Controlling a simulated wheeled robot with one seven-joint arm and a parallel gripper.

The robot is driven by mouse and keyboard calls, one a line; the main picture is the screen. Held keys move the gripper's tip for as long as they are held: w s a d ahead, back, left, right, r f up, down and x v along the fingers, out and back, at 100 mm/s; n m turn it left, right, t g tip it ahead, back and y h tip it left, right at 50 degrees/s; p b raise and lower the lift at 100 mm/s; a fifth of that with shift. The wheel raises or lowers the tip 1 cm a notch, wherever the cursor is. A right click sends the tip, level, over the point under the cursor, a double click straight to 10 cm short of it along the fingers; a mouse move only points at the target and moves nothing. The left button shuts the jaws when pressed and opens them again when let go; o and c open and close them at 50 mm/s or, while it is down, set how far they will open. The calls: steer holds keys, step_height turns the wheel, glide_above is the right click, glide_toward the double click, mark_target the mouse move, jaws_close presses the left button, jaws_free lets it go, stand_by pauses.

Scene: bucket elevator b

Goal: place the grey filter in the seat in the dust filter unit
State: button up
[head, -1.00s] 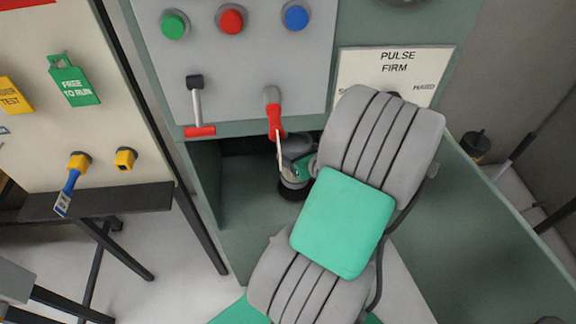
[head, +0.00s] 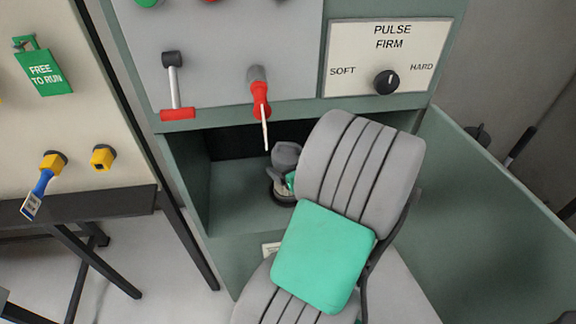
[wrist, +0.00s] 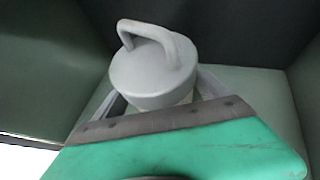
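The grey filter (wrist: 153,73) is a round cap with a loop handle and a paler body below. In the wrist view it is between the fingers of my gripper (wrist: 160,92); I cannot tell whether both fingers touch it. In the head view the filter (head: 286,155) is inside the open recess of the dust filter unit (head: 225,190). It is over a dark round ring, apparently the seat (head: 285,198), on the recess floor. My arm and gripper partly cover both. Whether the filter is fully down in the seat is hidden.
A PULSE FIRM dial (head: 387,82) is at upper right. The recess side walls are close around my gripper. An open green panel (head: 480,210) is on the right.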

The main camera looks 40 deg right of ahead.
steer(key=shift+o, duration=1.1)
steer(key=shift+r, duration=0.1)
steer(key=p+v, duration=0.2)
steer(key=v, duration=1)
